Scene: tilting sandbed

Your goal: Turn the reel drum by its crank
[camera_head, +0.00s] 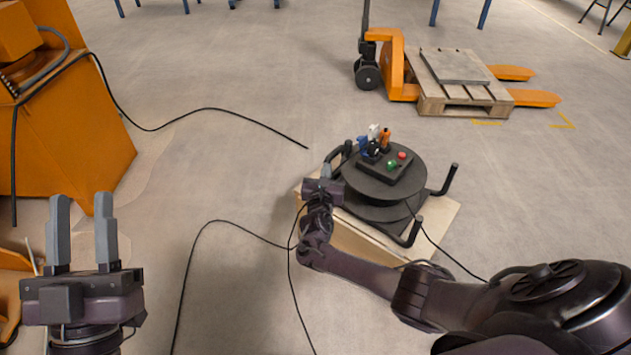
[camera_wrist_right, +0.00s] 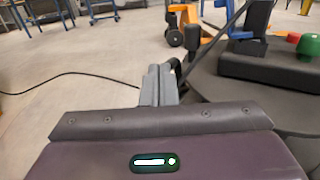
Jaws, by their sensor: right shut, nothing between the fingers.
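The reel drum (camera_head: 410,180) is a black disc-topped reel on a low wooden base. My right gripper (camera_head: 327,171) is at the drum's left side, with its fingers shut and nothing between them. In the right wrist view the closed grey fingers (camera_wrist_right: 159,83) stand beside a dark bar, and the drum's dark top (camera_wrist_right: 225,88) is to the right. I cannot tell whether that bar is the crank or part of the frame, or whether the fingers touch it. My left gripper (camera_head: 82,205) is open and empty at the lower left, far from the drum.
A black control box (camera_head: 378,172) with red and green buttons and blue and orange connectors sits on the drum. Black cables (camera_head: 215,222) run across the floor. An orange cabinet (camera_head: 70,130) stands left. An orange pallet jack (camera_head: 398,70) with a pallet is behind.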

